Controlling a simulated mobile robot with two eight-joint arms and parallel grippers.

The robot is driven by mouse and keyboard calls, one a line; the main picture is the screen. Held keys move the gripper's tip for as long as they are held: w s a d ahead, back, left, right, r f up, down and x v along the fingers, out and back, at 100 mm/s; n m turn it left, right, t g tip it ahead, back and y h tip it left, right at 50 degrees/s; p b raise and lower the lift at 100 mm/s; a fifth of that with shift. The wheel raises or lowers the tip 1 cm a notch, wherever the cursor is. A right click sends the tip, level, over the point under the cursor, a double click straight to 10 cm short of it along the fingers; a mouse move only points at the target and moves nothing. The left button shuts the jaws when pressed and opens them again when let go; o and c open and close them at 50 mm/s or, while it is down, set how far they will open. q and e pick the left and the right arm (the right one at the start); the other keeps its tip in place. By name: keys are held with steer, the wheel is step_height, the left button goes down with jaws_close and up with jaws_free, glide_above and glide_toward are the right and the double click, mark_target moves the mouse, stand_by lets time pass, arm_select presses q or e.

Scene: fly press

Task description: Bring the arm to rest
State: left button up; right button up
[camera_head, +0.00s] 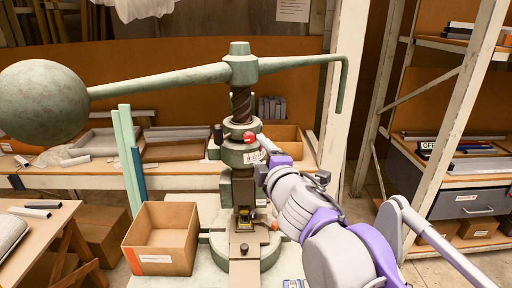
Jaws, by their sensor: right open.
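The green fly press (239,175) stands in the middle. Its swinging arm (170,79) crosses the picture, with a large round ball weight (42,102) at the left end and a down-turned handle (344,85) at the right end. The arm sits on top of a dark screw (240,104). My right gripper (259,160) is open beside the press column, near a red knob (249,137). It is well below the swinging arm and apart from the handle. I cannot tell whether it touches the press. My left gripper is not in view.
An open cardboard box (163,262) stands left of the press base. Blue-green upright bars (130,150) rise behind it. A wooden table (40,225) is at the lower left. A bench with trays (178,150) runs behind, and metal shelving (455,105) stands right.

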steer(key=shift+s+d, duration=0.15)
steer(key=shift+s, duration=0.35)
steer(key=s+d+f+m+g+h, duration=0.2)
steer(key=s+d+f+m+h, duration=0.15)
steer(key=d+f+m, duration=0.35)
steer(key=s+d+f+m+g+h, duration=0.2)
steer(key=s+d+f+m+h, duration=0.15)
steer(key=d+f, duration=0.4)
steer(key=s+f+m+g+y, duration=0.2)
steer(key=s+f+m+g, duration=0.4)
steer(key=s+f, duration=1)
step_height(320, 180, down, 4)
steer(key=m, duration=0.3)
steer(key=shift+s+f+y, duration=0.25)
steer(key=shift+s+y, duration=0.05)
steer(key=shift+s, duration=0.1)
